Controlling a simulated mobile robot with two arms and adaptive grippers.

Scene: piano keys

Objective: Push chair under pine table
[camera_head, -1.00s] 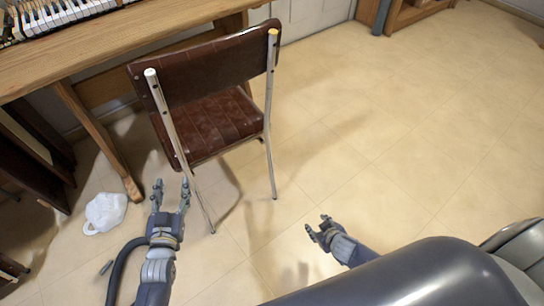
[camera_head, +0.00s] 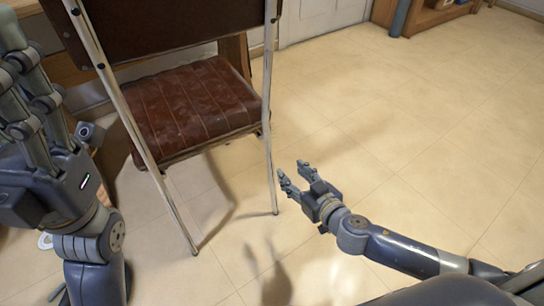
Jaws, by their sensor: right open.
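The chair (camera_head: 195,105) has a dark red-brown padded seat and back and pale metal legs. It stands just in front of me with its back toward me. The pine table (camera_head: 232,55) shows only in part behind the chair; the chair and my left arm hide most of it. My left gripper (camera_head: 25,85) is large and close at the left edge, beside the chair's left upright; its fingertips are partly cut off, so its opening is unclear. My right gripper (camera_head: 297,176) is open and empty, low to the right of the chair's right leg, apart from it.
The tiled floor (camera_head: 420,130) to the right is wide and clear. A pale door (camera_head: 310,18) and a wooden shelf unit (camera_head: 430,14) stand at the back. A white item (camera_head: 45,241) on the floor at left is mostly hidden by my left arm.

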